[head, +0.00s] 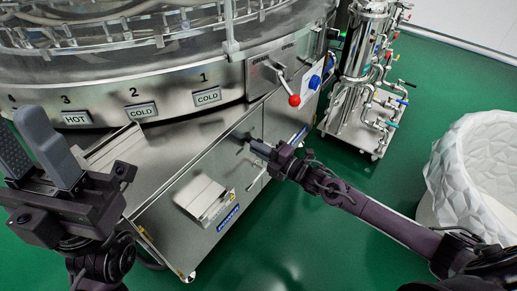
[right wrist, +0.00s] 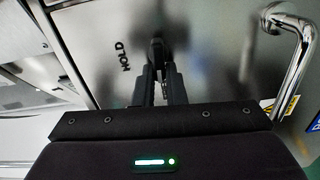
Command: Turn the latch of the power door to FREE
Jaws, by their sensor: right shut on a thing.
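The power door (head: 218,178) is a steel panel on the front of the washer's cabinet, and it also shows in the right wrist view (right wrist: 205,40). Its dark latch (right wrist: 157,48) stands upright in the right wrist view. The word HOLD (right wrist: 122,57) is printed to its left; no FREE label is readable. My right gripper (right wrist: 158,78) is shut on the latch, and its fingers hide part of it. In the head view the right gripper (head: 258,147) reaches the panel from the right. My left gripper (head: 22,130) is open and empty at the left, away from the door.
A bent steel handle (right wrist: 303,55) is right of the latch in the right wrist view. A red-knobbed lever (head: 293,99) sits above the panel. A piped steel unit (head: 355,100) and a white bin (head: 450,165) stand at the right. Green floor between them is clear.

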